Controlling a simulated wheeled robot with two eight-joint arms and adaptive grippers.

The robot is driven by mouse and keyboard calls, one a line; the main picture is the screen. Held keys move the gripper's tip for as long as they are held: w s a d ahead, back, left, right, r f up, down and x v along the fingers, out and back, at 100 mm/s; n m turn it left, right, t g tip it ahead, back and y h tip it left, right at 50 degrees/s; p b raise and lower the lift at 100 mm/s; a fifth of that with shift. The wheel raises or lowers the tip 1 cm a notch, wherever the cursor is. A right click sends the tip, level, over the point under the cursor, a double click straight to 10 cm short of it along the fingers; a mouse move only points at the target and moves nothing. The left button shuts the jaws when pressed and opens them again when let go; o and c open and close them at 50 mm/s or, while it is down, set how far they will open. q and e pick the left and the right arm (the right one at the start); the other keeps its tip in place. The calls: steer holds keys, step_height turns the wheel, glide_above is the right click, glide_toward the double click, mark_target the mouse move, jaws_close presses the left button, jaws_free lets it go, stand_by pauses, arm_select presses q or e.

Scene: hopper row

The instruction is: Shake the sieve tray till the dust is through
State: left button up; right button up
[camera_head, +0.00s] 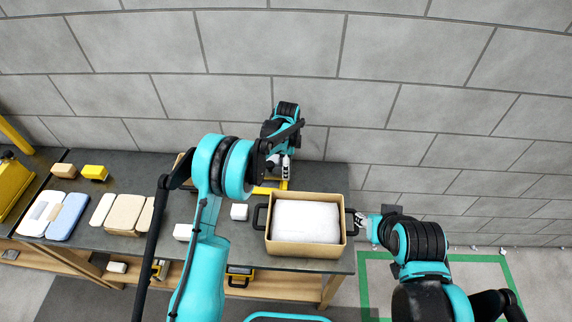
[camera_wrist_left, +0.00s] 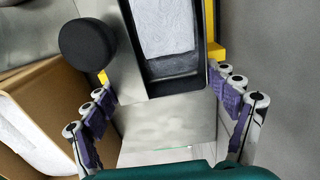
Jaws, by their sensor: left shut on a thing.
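A tan open-topped tray (camera_head: 268,240) with a dark handle on each side sits at the right end of the bench, filled with a flat white layer (camera_head: 306,222). I take it for the sieve tray. My right gripper (camera_head: 358,220) is at its right handle; its fingertips are too small to tell whether they grip. My left gripper (camera_head: 285,171) is behind the tray, its fingers on either side of a smooth grey piece (camera_wrist_left: 168,125) in the left wrist view. A tan box wall (camera_wrist_left: 45,105) with white inside shows at left there, apart from the fingers.
The dark bench (camera_head: 155,240) also carries white and tan slabs (camera_head: 124,214), a blue slab (camera_head: 67,216) and a small yellow block (camera_head: 95,172). A block wall stands behind. A black round knob (camera_wrist_left: 87,47) is close to my left fingers.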

arm_select(q)
steer(key=a+b, duration=0.1)
steer(key=a, duration=0.6)
steer(key=shift+a, duration=0.3)
steer(key=shift+d, duration=0.1)
steer(key=d, duration=0.7)
steer(key=shift+d+b, duration=0.3)
steer(key=shift+b, duration=0.1)
steer(key=a+b, duration=0.1)
steer(key=a, duration=0.6)
steer(key=shift+a, duration=0.4)
